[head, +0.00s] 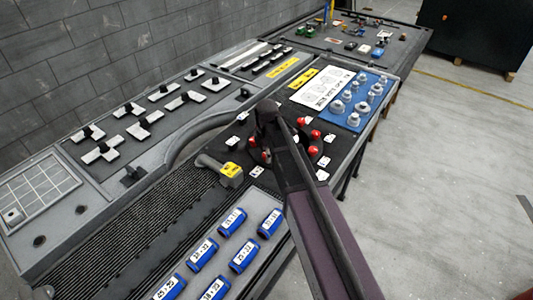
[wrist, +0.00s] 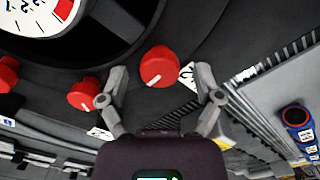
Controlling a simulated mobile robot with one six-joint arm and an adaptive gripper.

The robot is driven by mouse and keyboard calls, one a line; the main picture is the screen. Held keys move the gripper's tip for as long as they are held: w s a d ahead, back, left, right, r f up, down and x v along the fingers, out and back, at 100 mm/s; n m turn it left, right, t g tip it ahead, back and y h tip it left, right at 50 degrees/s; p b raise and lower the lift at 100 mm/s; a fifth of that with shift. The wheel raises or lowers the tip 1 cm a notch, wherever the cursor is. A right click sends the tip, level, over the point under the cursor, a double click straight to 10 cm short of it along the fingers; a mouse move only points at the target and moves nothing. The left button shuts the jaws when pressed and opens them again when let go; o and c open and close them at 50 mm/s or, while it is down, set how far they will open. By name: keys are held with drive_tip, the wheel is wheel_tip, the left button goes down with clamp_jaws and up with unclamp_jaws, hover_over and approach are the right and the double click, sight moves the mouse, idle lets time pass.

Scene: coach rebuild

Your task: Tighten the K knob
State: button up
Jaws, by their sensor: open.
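My gripper (wrist: 161,73) is open in the wrist view, with one finger on each side of a red knob (wrist: 160,66). The knob is round and has a white pointer line. Its top shows between the fingertips, and I cannot tell whether they touch it. A white label (wrist: 187,74) beside it is partly hidden by the right finger, so I cannot read its letter for sure. Two more red knobs (wrist: 82,93) (wrist: 7,74) are to the left. In the head view, several red knobs (head: 304,121) surround my arm, which hides my gripper.
A dial (wrist: 40,14) with a red and white face is at the wrist view's upper left. In the head view, a grey tool with a yellow label (head: 231,170) lies left of the knobs. Labelled blue cylinders (head: 243,256) are in front. A blue panel (head: 353,117) with metal parts is behind.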

drive_tip(key=shift+r+p, duration=6.55)
drive_tip(key=shift+r, duration=0.4)
drive_tip(key=s+d+f+m+b, duration=0.2)
drive_tip(key=s+d+m, duration=0.5)
drive_tip(key=s+m, duration=0.1)
drive_tip(key=s+d+f+m+b, duration=0.3)
drive_tip(key=s+d+m, duration=0.4)
drive_tip(key=s+m, duration=0.2)
drive_tip(key=shift+s+f+m, duration=0.25)
drive_tip(key=shift+m, duration=1.05)
